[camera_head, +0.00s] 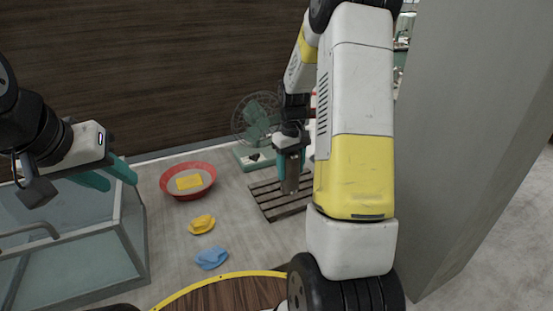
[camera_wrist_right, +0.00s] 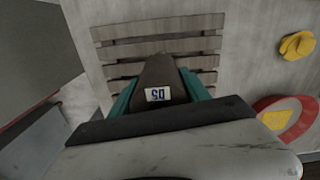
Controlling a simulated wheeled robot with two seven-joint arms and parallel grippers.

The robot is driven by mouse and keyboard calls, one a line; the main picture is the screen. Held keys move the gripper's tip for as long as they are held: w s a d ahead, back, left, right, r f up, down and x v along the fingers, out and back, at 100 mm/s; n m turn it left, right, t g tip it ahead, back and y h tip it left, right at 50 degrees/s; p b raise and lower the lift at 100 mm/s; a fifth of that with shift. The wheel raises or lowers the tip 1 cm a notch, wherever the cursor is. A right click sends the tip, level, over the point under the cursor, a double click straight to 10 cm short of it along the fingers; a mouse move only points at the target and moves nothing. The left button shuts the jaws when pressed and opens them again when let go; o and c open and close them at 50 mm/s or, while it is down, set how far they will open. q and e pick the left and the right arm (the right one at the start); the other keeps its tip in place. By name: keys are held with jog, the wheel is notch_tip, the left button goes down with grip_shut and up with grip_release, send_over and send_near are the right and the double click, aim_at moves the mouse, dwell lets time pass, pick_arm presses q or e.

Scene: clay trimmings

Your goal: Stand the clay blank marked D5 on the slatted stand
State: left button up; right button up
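The clay blank (camera_wrist_right: 161,78) is a dark grey-brown block with a white label, upside down in the right wrist view, that reads D5. My right gripper (camera_wrist_right: 158,92) is shut on it, with a teal finger on each side. In the head view the blank (camera_head: 290,182) hangs roughly upright below my right gripper (camera_head: 290,160), over the slatted stand (camera_head: 267,200). I cannot tell whether its lower end touches the slats. The stand (camera_wrist_right: 118,50) is low, with parallel grey-brown slats; my right arm hides its right part. My left gripper (camera_head: 112,175) is open and empty above the glass tank.
A green fan (camera_head: 257,118) stands behind the slatted stand. To its left are a red bowl (camera_head: 165,190) with a yellow block inside, a crumpled yellow piece (camera_head: 201,224) and a blue piece (camera_head: 212,258). The glass tank (camera_head: 80,255) is at left, a grey pillar (camera_head: 455,140) at right.

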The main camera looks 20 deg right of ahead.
jog(key=o, duration=0.4)
jog(key=shift+c, duration=0.2)
jog(key=shift+r, duration=0.1)
notch_tip(320, 180, up, 12)
jog(key=shift+f, duration=0.1)
jog(key=s+a+r+m+t, duration=0.1)
jog(key=s+a+r+t, duration=0.2)
jog(key=s+a+r, duration=0.45)
jog(key=s+a+r+t+y, duration=0.1)
jog(key=s+a, duration=0.1)
jog(key=s, duration=0.5)
jog(key=s+a+r+m+t+y, duration=0.1)
jog(key=s+a+t, duration=0.1)
jog(key=s, duration=0.5)
jog(key=shift+s+a, duration=0.15)
jog(key=shift+s, duration=0.2)
